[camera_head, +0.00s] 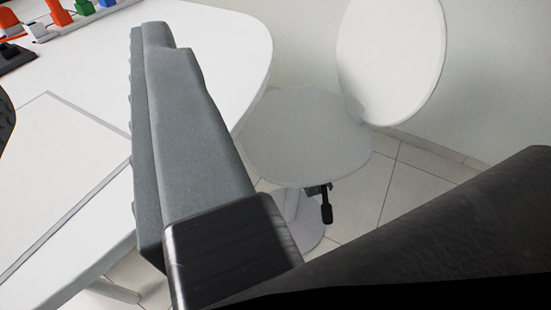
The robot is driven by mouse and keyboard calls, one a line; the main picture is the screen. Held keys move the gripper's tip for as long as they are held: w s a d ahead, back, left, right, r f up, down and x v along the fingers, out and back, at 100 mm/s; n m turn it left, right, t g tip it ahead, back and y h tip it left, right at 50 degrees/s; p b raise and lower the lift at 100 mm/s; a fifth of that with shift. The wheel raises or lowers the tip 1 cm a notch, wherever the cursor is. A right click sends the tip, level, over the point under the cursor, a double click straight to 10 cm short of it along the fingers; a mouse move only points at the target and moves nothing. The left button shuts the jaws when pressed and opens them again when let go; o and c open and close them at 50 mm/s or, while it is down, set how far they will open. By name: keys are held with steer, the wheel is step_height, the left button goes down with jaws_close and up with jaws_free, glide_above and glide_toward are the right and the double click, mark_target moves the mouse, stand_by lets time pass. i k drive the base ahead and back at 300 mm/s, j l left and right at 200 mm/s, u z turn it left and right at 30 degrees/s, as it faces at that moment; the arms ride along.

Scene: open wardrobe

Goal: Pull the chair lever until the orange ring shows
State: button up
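A pale grey chair (300,130) with a round seat and a round white backrest (390,55) stands beyond the table's right edge. A black lever (327,207) hangs below the seat, close to the pedestal. No orange ring shows on it. My gripper (160,40) shows as grey ribbed fingers on a dark mount, over the table and left of the chair. It is apart from the lever. The fingers overlap in this view, so whether there is a gap between them is hidden. Nothing is seen held in it.
A white table (235,60) with a flat panel (70,180) fills the left side. Coloured items (83,7) and dark objects (12,57) are at its upper left. A pale wall (500,100) stands behind the chair. Tiled floor (400,195) shows right of the lever.

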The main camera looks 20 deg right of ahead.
mark_target(326, 208)
steer(key=k+j, duration=0.35)
steer(key=k, duration=0.2)
steer(key=z, duration=0.95)
